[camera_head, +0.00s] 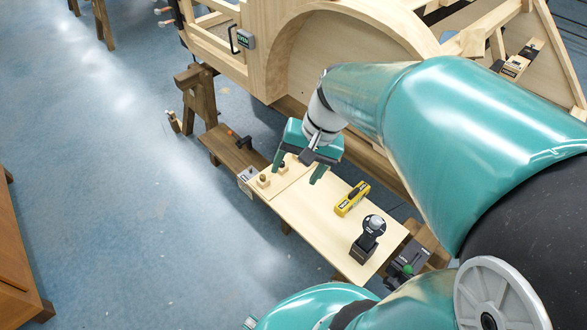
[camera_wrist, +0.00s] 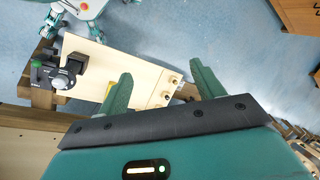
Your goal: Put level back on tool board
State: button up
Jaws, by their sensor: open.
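A small yellow tool with dark markings, which looks like the level (camera_head: 352,198), lies on a pale wooden board (camera_head: 315,222) on the bench. I cannot tell for sure that this board is the tool board. My gripper (camera_head: 297,172) is open and empty, above the board's far end, to the left of the yellow tool. In the wrist view, the two green fingers of my gripper (camera_wrist: 160,70) stand wide apart over the board (camera_wrist: 133,72). Only a bit of the yellow tool (camera_wrist: 165,95) shows there, the rest hidden behind my gripper.
A black tool with a round grey top (camera_head: 369,238) stands on the board's near right part. Small wooden knobs (camera_head: 263,180) stand at the far left end. A dark tool with a green knob (camera_head: 405,268) is at the near end. A large wooden bodyframe (camera_head: 255,50) rises behind.

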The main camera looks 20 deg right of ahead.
jog(key=s+a+r+n+t+h, duration=0.3)
jog(key=s+r+n+t, duration=0.1)
jog(key=s+r+n, duration=0.2)
jog(key=shift+s+a+r+h, duration=0.15)
jog(key=shift+a+r+h, duration=0.2)
jog(key=shift+r, duration=0.3)
jog(key=shift+d, duration=0.1)
dwell(0.6)
